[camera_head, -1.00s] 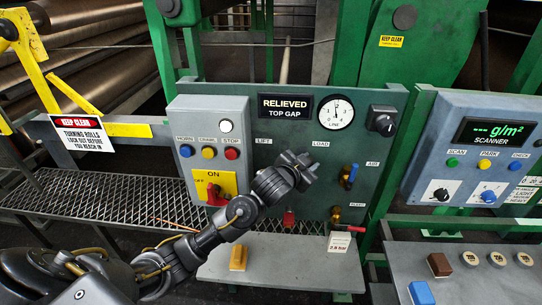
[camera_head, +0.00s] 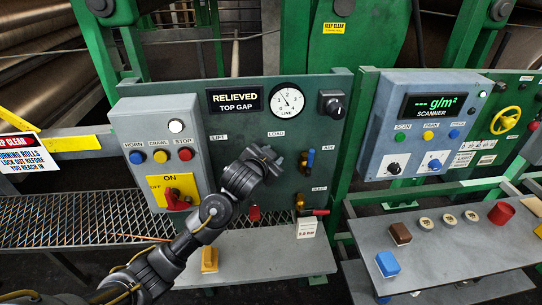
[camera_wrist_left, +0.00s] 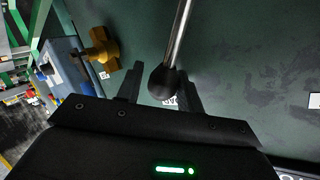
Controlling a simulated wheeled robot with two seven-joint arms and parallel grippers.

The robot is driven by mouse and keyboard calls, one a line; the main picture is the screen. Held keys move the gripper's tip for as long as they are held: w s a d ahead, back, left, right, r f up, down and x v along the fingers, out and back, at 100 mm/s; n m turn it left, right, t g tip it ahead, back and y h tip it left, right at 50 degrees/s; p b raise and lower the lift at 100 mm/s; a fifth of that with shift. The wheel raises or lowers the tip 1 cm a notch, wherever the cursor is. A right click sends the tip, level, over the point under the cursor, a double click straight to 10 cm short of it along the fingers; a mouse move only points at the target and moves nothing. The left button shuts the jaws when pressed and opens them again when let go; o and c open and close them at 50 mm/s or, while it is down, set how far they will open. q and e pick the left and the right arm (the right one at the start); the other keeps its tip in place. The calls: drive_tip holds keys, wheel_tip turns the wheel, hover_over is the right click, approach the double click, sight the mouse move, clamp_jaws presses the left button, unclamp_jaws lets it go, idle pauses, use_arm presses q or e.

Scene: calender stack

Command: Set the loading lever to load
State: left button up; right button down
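The loading lever shows in the left wrist view as a metal rod with a black knob (camera_wrist_left: 164,82) at its end. The knob is between the two fingers of my left gripper (camera_wrist_left: 162,92), which stand apart with a gap at the left finger. I cannot tell whether the right finger touches it. In the head view my left gripper (camera_head: 277,161) is in front of the green panel (camera_head: 235,148), between and below the LIFT (camera_head: 218,137) and LOAD (camera_head: 276,133) labels, and hides the lever. My right gripper is not in view.
A grey control box (camera_head: 160,130) with buttons and a red switch (camera_head: 177,200) is left of my gripper. A shelf (camera_head: 275,255) with a yellow block (camera_head: 209,260) lies below.

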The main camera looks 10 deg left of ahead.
use_arm(q)
drive_tip(key=shift+s+a, duration=0.15)
drive_tip(key=shift+s, duration=0.1)
drive_tip(key=b+v, duration=0.6)
drive_tip(key=v, duration=0.4)
drive_tip(key=shift+r, duration=0.15)
drive_tip(key=shift+s, duration=0.1)
